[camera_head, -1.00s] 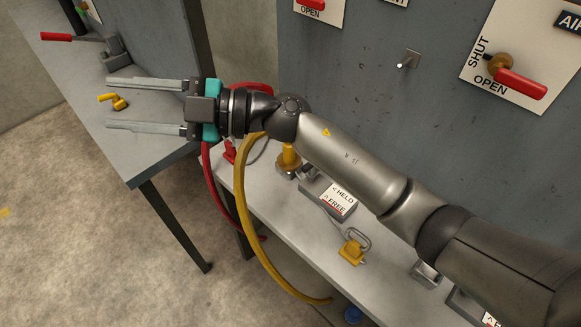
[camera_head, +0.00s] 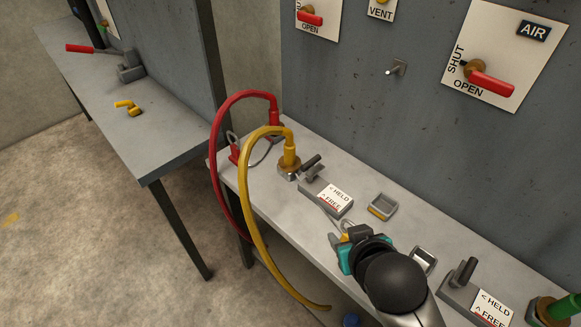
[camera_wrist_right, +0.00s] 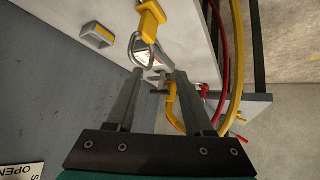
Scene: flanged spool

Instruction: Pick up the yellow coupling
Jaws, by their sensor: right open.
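The yellow coupling (camera_head: 290,157) stands upright on a round fitting on the right-hand bench, with a yellow hose arching from its top. My right gripper (camera_head: 338,236) is low over this bench, nearer the front, and apart from the coupling. Its fingers are partly hidden by my wrist. In the wrist view the right gripper (camera_wrist_right: 158,82) is open, with nothing held between its fingers. The coupling (camera_wrist_right: 171,95) shows beyond and between them. My left gripper is not in view.
A lever with a HELD/FREE plate (camera_head: 334,198) stands beside the coupling. A red hose (camera_head: 213,150) arches behind it. A yellow block with a wire loop (camera_wrist_right: 151,20) lies near my fingers. A small tray (camera_head: 383,207) sits toward the wall. The left bench (camera_head: 170,135) stands apart.

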